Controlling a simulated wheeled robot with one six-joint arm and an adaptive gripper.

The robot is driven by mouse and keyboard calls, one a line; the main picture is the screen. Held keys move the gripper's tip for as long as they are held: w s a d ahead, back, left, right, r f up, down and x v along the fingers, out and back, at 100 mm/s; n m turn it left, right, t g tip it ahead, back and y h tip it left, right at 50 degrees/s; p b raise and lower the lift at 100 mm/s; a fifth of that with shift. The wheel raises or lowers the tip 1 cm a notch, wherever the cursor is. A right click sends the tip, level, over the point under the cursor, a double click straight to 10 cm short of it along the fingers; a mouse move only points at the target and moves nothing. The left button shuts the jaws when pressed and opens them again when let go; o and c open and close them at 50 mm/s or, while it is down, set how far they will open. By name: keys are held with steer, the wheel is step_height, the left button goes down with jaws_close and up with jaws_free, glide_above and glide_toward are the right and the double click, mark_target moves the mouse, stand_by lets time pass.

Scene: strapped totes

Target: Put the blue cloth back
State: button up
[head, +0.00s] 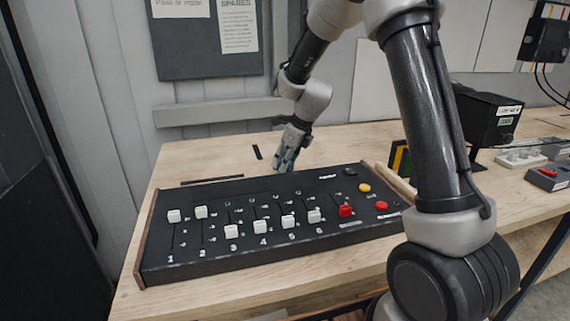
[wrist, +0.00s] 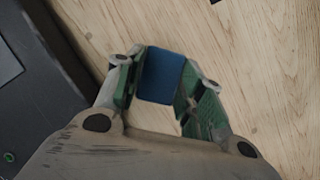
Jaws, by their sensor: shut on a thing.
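The blue cloth (wrist: 161,75) shows in the wrist view as a folded, roughly rectangular dark blue piece between my two finger pads. My gripper (wrist: 161,88) is shut on it. In the head view my gripper (head: 284,164) points down over the wooden table, just behind the black slider console. The cloth is too small and too covered by the fingers to make out clearly there. I cannot tell whether its lower side touches the table.
The black console (head: 190,253) with white sliders and red and yellow knobs fills the table's front. A dark slot (head: 257,152) lies behind it. A black box (head: 488,117) on a stand and small devices are at right. Bare wood lies around my gripper.

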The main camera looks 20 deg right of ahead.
steer(key=shift+f, duration=0.55)
steer(key=shift+f, duration=0.15)
steer(key=o, duration=0.9)
